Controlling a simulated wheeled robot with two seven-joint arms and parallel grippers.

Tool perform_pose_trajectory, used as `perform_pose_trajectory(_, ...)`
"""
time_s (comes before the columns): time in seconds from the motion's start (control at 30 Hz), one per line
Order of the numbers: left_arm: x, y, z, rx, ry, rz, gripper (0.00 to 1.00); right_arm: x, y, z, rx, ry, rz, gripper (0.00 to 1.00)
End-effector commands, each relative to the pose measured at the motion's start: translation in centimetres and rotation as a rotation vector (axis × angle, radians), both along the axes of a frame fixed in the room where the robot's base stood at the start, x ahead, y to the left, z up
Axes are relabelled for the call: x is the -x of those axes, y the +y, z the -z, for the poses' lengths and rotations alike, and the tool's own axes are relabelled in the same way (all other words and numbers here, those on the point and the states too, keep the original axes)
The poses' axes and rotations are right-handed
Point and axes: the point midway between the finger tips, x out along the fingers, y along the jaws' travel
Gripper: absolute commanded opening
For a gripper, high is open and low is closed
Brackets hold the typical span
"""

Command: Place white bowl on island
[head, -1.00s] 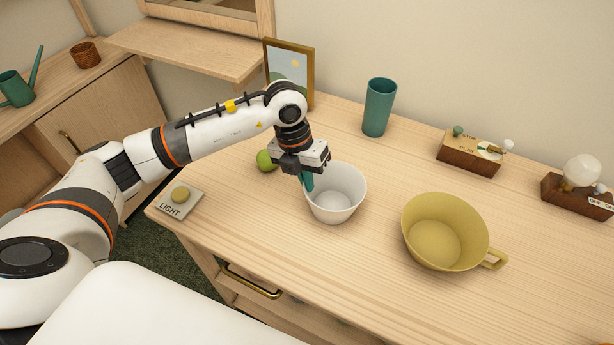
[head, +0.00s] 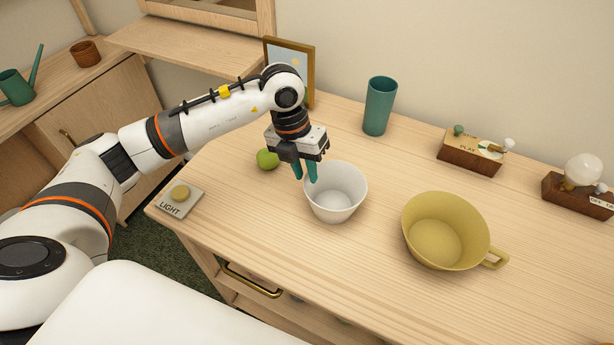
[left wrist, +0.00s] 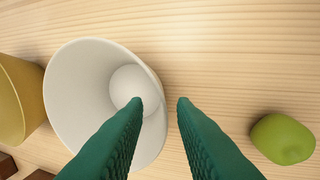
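The white bowl (head: 336,199) stands upright on the light wooden tabletop (head: 300,262). My left gripper (head: 305,174) is at the bowl's left rim, with two teal fingers apart and pointing down. I cannot tell whether either finger touches the bowl. My right gripper is not in view. I cannot tell which surface is the island.
A large yellow cup (head: 435,240) stands right of the bowl. A green apple (head: 267,159) sits close behind the gripper on the left. A teal tumbler (head: 379,107), a picture frame (head: 303,62) and a light button (head: 180,196) are also on the table. The front middle is clear.

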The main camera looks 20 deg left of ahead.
Motion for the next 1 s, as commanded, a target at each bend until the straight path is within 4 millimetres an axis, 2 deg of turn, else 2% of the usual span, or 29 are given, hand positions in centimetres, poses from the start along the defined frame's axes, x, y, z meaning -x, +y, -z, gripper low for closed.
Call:
perform_pose_trajectory(0.2,-0.1,1.1,-4.8,-0.001,-0.005,0.0,0.24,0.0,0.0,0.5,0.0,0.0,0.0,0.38)
perform_pose_trajectory(0.43,-0.1,1.8,-8.3,0.0,-0.003,-0.001,0.24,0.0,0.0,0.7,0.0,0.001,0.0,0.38)
perform_pose_trajectory(0.6,0.0,2.0,-9.1,-0.001,0.0,0.0,0.24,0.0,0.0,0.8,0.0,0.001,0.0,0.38)
perform_pose_trajectory(1.0,0.0,2.0,-9.1,0.0,0.0,0.001,0.24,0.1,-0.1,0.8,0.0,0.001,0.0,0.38)
